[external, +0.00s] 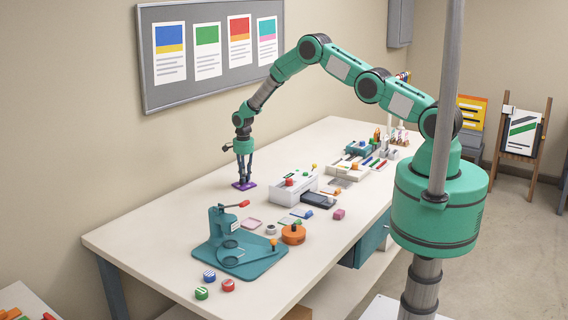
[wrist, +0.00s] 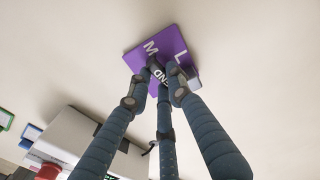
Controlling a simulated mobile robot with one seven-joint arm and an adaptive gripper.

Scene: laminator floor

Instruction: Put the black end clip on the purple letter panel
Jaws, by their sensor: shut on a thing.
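The purple letter panel (external: 238,187) lies flat on the table towards the wall side. In the wrist view the panel (wrist: 148,43) shows white letters M and L. My gripper (external: 244,182) points straight down over the panel. In the wrist view its three fingers (wrist: 161,76) are closed around a small black end clip (wrist: 158,73) with white lettering, partly readable as "ND". The clip is at or just above the panel; I cannot tell whether they touch. The fingers hide much of the clip and the panel's near part.
A white laminator (external: 293,184) stands right of the panel; it shows lower left in the wrist view (wrist: 72,142). A teal press (external: 238,252) with a red-tipped lever and an orange round tool (external: 293,234) stand nearer the front. The table left of the panel is clear.

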